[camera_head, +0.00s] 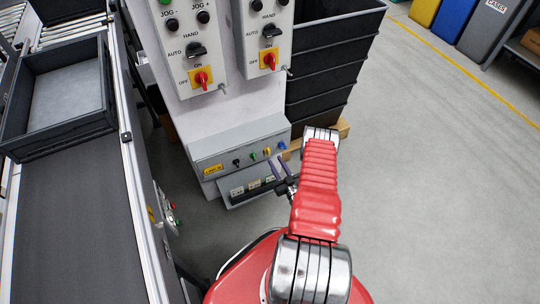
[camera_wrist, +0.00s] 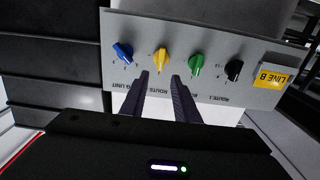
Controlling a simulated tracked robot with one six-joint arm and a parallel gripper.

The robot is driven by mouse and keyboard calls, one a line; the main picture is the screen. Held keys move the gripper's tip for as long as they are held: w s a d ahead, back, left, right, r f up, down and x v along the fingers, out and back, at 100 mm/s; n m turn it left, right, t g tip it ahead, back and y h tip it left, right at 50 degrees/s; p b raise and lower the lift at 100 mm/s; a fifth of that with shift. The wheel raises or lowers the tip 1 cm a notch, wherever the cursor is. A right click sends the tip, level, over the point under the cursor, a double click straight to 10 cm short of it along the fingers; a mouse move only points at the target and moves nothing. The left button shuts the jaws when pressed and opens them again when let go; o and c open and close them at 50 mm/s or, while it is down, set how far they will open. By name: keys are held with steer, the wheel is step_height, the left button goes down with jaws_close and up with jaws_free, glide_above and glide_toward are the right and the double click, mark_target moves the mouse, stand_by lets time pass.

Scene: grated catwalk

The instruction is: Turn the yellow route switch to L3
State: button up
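The yellow route switch (camera_head: 267,152) is one of a row of knobs on the sloped face of a grey control box. In the wrist view the box appears upside down, and the yellow switch (camera_wrist: 162,56) sits just beyond my fingertips. My gripper (camera_wrist: 159,76) is open with nothing between its fingers, apart from the switch and roughly in line with it. In the head view my gripper (camera_head: 274,172) is in front of the box, below the knobs. The scale marks around the yellow switch are too small to read, so I cannot tell its setting.
A blue knob (camera_wrist: 122,53) and a green knob (camera_wrist: 197,65) flank the yellow switch, with a black knob (camera_wrist: 234,70) beyond the green one. A yellow LINE B label (camera_wrist: 273,78) marks the box. A conveyor (camera_head: 75,220) stands left; floor at right is clear.

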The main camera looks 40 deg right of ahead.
mark_target(269, 151)
steer(key=x, duration=0.6)
steer(key=shift+c, duration=0.4)
